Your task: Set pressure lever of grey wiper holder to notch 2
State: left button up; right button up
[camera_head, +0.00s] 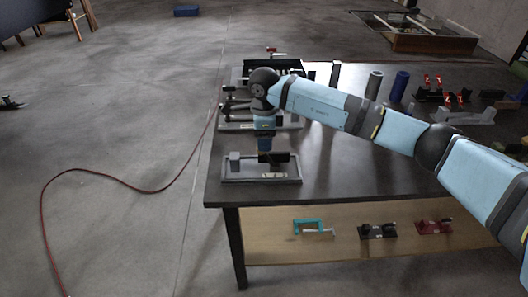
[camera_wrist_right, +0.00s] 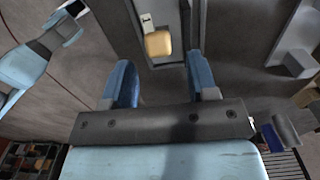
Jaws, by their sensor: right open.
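The grey wiper holder (camera_head: 235,166) is at the front left corner of the dark table. It has a grey frame with a dark block across it. My right gripper (camera_head: 265,148) points down right above it and partly covers it. In the right wrist view my right gripper (camera_wrist_right: 161,62) is open, with two blue fingers apart and nothing held. A tan knob (camera_wrist_right: 158,43), apparently the lever's end, shows just beyond the fingertips, between their lines. I cannot tell whether a finger touches it. The notches cannot be read. My left gripper is not seen.
Another, larger fixture (camera_head: 292,121) stands behind the holder on the table (camera_head: 330,165). Cylinders (camera_head: 374,83) and red-topped parts (camera_head: 427,82) are farther right. A lower shelf (camera_head: 280,250) holds a teal (camera_head: 312,224), a black (camera_head: 378,231) and a red device (camera_head: 433,227). A red hose lies on the floor.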

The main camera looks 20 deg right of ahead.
aim_at(267, 156)
notch_tip(267, 156, down, 6)
jog(key=shift+r, duration=0.15)
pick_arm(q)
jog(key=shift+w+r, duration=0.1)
